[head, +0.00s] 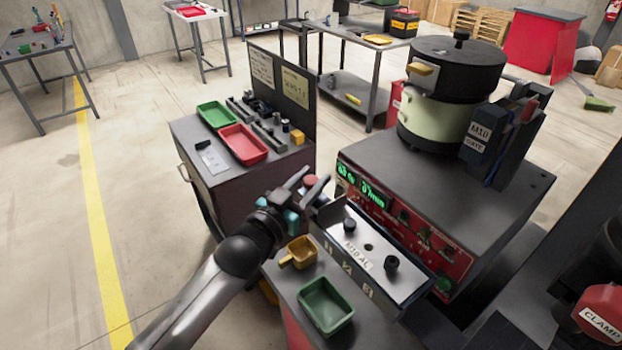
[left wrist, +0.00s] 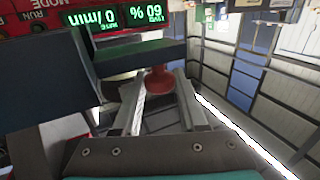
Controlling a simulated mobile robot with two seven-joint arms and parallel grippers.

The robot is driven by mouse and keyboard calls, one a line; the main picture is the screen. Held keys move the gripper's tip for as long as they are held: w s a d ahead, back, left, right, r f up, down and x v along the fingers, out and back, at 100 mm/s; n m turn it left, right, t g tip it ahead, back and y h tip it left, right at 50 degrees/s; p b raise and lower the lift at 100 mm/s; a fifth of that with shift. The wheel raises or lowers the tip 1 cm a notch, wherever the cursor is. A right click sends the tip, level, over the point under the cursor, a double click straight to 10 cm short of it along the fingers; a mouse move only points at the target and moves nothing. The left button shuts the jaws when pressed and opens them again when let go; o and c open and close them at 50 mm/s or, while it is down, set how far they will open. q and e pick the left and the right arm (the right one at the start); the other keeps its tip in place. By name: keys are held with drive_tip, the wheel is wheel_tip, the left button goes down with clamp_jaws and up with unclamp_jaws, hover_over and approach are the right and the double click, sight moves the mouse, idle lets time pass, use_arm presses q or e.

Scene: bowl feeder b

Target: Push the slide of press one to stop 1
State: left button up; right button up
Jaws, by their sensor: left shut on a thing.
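My left gripper (head: 309,187) reaches in from the lower left. Its fingers are shut on a red knob (head: 311,180), which also shows between the fingertips in the left wrist view (left wrist: 160,82). The knob is at the far left end of a grey tray-like fixture (head: 375,262) labelled "M10 AL". Dark knobs stand on the fixture's top, and a row of marks runs along its front edge. I cannot tell from these frames which part is the slide of press one. My right gripper is not in view.
The feeder's control box (head: 445,195) with green displays stands behind the fixture, a round bowl (head: 448,125) on it. A yellow scoop (head: 299,252) and green tray (head: 326,305) lie in front. A cabinet with a red tray (head: 243,144) stands left. A red "CLAMP" knob (head: 603,312) is at lower right.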

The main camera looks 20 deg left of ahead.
use_arm(q)
clamp_jaws()
idle(0.8)
